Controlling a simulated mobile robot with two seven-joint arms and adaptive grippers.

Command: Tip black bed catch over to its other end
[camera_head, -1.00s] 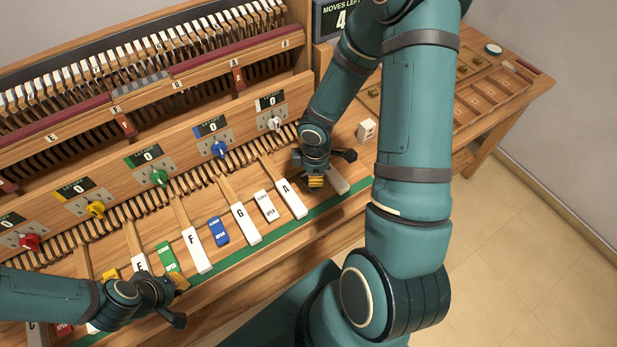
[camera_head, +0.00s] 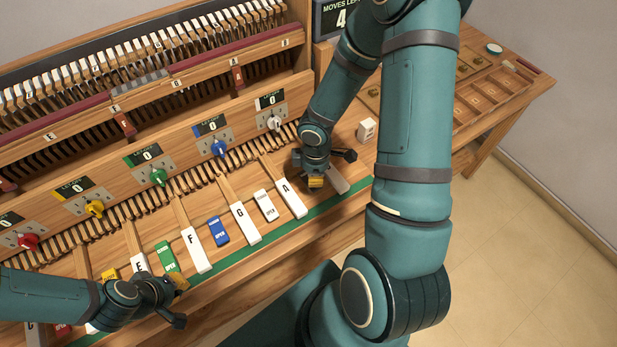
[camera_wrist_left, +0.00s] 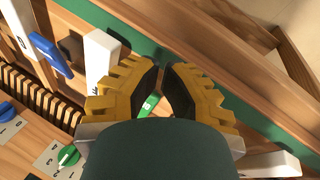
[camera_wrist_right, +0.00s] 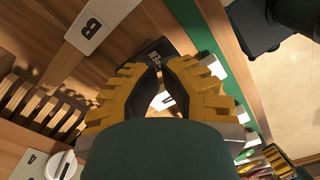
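The black bed catch (camera_wrist_right: 157,53) is a dark plate with pale lettering, just beyond my right fingertips in the right wrist view. Part of it is behind the fingers, and I cannot tell which end is down or whether they touch it. In the head view it is hidden by my right gripper. My right gripper (camera_head: 315,181) points down between the A key (camera_head: 290,198) and the last white key (camera_head: 340,181); its tips (camera_wrist_right: 162,72) are together. My left gripper (camera_head: 180,283) is over the front keys near the green catch (camera_head: 167,257), tips together, holding nothing visible.
The blue catch (camera_head: 218,230) and white catch (camera_head: 266,205) lie between white keys. A panel with coloured knobs, including the white knob (camera_head: 274,123), stands behind. A small white block (camera_head: 366,130) sits to the right of my right gripper. A green strip (camera_head: 285,228) runs along the front.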

